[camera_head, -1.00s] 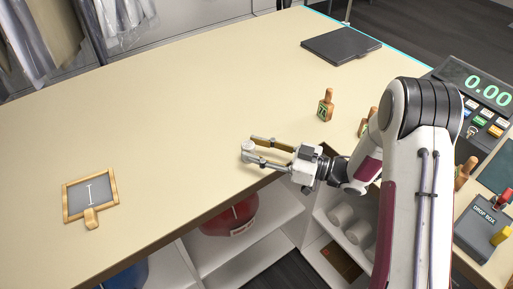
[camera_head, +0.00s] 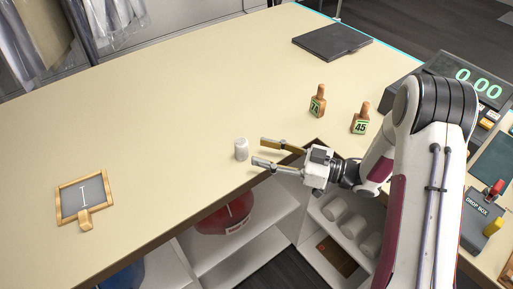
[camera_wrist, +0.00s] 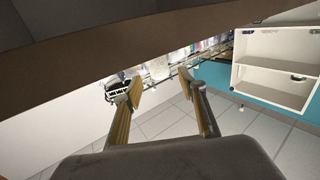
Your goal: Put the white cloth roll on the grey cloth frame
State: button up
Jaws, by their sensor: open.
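The white cloth roll (camera_head: 241,149) stands upright on the beige counter, near its front edge, in the head view. My gripper (camera_head: 263,152) is just to its right, with its two fingers spread and pointing left towards it. Nothing is between the fingers, and the roll appears just beyond their tips. The grey cloth frame (camera_head: 97,191), a wooden-edged grey panel with a white mark and a wooden tab, lies at the counter's left. In the wrist view the open fingers (camera_wrist: 165,98) show, but I cannot make out the roll or the frame.
Two numbered wooden tags (camera_head: 317,103) (camera_head: 360,121) stand behind my gripper. A dark flat case (camera_head: 332,41) lies at the back. Shelves below the counter hold a red bag (camera_head: 226,214) and several pale rolls (camera_head: 352,226). The counter between roll and frame is clear.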

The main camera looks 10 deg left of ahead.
jog(key=shift+v, duration=1.5)
jog(key=w+r+t+h, duration=0.1)
jog(key=w, duration=0.1)
jog(key=w+d+r+t+h, duration=0.1)
jog(key=w+h, duration=0.1)
jog(key=w+d+r+m+t+h, duration=0.1)
jog(key=w, duration=0.1)
jog(key=shift+w+d+t, duration=0.15)
jog(key=shift+w+t, duration=0.05)
jog(key=shift+t, duration=0.2)
jog(key=w+d+r+m+t+h, duration=0.3)
jog(key=d+r+m+t+h, duration=0.15)
jog(key=d+r+h, duration=0.55)
jog(key=s+d+r+m+h, duration=0.4)
jog(key=s+d+r+m, duration=0.1)
jog(key=s+d, duration=0.35)
jog(key=s+a+f+m+g, duration=0.1)
jog(key=s+m+g, duration=0.1)
jog(key=s, duration=1.1)
jog(key=s+a+f+m+g, duration=0.1)
jog(key=s+f+m+g, duration=0.1)
jog(key=s, duration=1.2)
jog(key=shift+m+g, duration=0.55)
jog(key=shift+g, duration=0.7)
